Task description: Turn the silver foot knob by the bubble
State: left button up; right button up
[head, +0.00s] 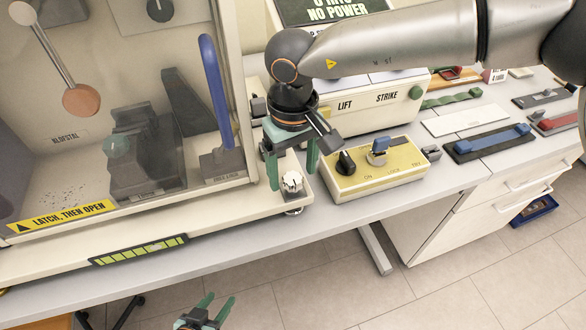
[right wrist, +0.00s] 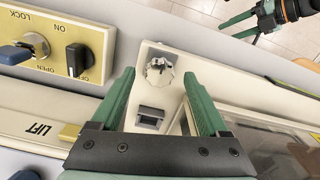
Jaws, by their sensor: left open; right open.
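The silver foot knob (head: 292,184) is a scalloped metal knob on the pale base corner at the front of the test cabinet; it also shows in the right wrist view (right wrist: 159,70). A small block with a dark window (right wrist: 150,115), perhaps the bubble, sits beside it. My right gripper (head: 293,174) is open, pointing down at the knob. In the right wrist view its fingertips (right wrist: 159,76) lie on either side of the knob, apart from it. My left gripper (head: 220,298) is open and empty, low in front of the bench; it also shows in the right wrist view (right wrist: 246,25).
A yellow panel box (head: 375,170) with a black knob and a blue-handled key switch stands just right of the knob. The clear cabinet (head: 130,100) with a blue lever rises on the left. A cream LIFT/STRIKE unit (head: 375,108) stands behind. Floor lies open in front.

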jog(key=shift+f, duration=0.55)
grip_shut()
